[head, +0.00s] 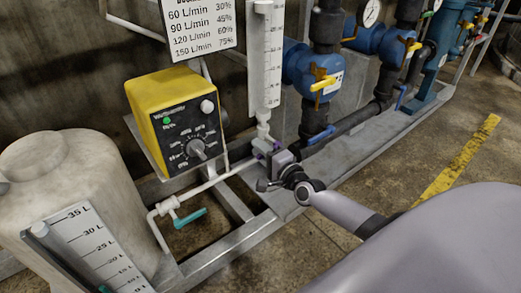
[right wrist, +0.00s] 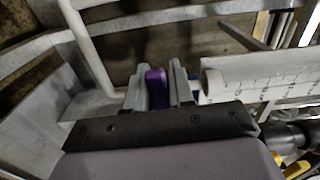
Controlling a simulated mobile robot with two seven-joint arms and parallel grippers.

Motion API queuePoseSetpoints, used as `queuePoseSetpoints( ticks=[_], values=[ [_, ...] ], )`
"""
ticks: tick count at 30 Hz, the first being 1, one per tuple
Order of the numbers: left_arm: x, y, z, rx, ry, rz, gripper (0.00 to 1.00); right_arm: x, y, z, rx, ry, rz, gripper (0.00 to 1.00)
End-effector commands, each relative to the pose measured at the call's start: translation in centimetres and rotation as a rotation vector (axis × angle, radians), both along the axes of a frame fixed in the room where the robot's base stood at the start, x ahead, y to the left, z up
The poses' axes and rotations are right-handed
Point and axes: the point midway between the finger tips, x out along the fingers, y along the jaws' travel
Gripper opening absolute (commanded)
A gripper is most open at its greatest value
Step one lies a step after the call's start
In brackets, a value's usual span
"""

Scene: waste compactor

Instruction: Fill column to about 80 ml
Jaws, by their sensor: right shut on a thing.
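My right gripper (head: 268,159) is just below the column's foot. In the right wrist view, its fingers (right wrist: 157,92) are shut on a purple valve handle (right wrist: 156,85). In the head view the gripper mostly hides this handle. My left gripper is not in view.
A yellow dosing pump (head: 178,118) stands left of the column. A white tank (head: 60,190) with a litre scale is at the lower left. A teal-handled valve (head: 190,218) sits on the front pipe. Blue valves with yellow handles (head: 322,84) stand to the right.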

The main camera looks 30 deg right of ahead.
Motion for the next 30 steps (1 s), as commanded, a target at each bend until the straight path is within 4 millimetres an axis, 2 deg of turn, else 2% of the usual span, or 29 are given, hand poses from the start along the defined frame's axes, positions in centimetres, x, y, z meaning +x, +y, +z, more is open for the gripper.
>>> queuePoseSetpoints(
  ticks=[8, 30],
  values=[
    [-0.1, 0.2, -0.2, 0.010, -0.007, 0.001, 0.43, 0.0, -0.1, -1.0, -0.163, -0.012, 0.000, 0.00],
    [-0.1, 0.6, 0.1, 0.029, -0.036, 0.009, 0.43, 0.1, -1.9, -4.0, -0.858, -0.065, 0.000, 0.00]
  ],
)
